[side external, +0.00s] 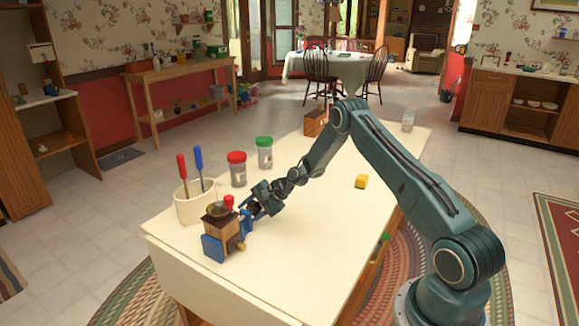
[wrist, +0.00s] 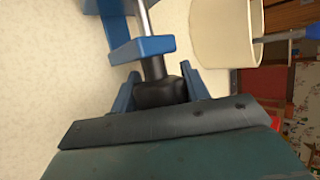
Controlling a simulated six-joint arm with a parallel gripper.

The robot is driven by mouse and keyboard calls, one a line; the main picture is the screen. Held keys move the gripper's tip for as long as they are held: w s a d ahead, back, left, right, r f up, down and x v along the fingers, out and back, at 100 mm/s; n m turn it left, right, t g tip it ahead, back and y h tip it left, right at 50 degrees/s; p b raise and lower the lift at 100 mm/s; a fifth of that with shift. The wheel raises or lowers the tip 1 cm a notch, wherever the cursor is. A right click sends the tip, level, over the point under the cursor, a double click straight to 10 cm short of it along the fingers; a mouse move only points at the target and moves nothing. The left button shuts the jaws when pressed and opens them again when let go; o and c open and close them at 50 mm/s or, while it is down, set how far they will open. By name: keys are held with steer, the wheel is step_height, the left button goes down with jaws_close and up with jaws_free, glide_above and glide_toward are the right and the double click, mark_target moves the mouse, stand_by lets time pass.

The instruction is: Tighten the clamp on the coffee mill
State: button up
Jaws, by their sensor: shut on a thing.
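The coffee mill (side external: 220,231) stands near the left front corner of the cream table, with a wooden body, a dark top and a red knob. Its blue clamp (side external: 213,248) shows at its base and on its right side. In the wrist view the blue clamp (wrist: 141,49) has a silver screw rod (wrist: 147,18) running through it, ending in a black knob (wrist: 160,93). My gripper (wrist: 160,90) is shut on that black knob, one blue finger on each side. In the side view my gripper (side external: 255,208) reaches the mill from the right and hides the knob.
A cream crock (side external: 194,207) holding a red-handled and a blue-handled tool stands close behind the mill. A red-lidded jar (side external: 237,170) and a green-lidded jar (side external: 264,153) stand farther back. The table's front middle is clear.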

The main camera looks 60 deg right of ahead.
stand_by(0.3)
steer(key=o, duration=0.7)
steer(key=shift+t, duration=0.3)
steer(key=shift+n+t, duration=0.3)
steer(key=shift+t, duration=0.4)
steer(key=t, duration=0.1)
steer(key=n+t+y, duration=0.1)
steer(key=t, duration=0.1)
steer(key=shift+w+r, duration=0.15)
steer(key=shift+r, duration=0.05)
steer(key=v, duration=1.4)
steer(key=shift+f, duration=0.1)
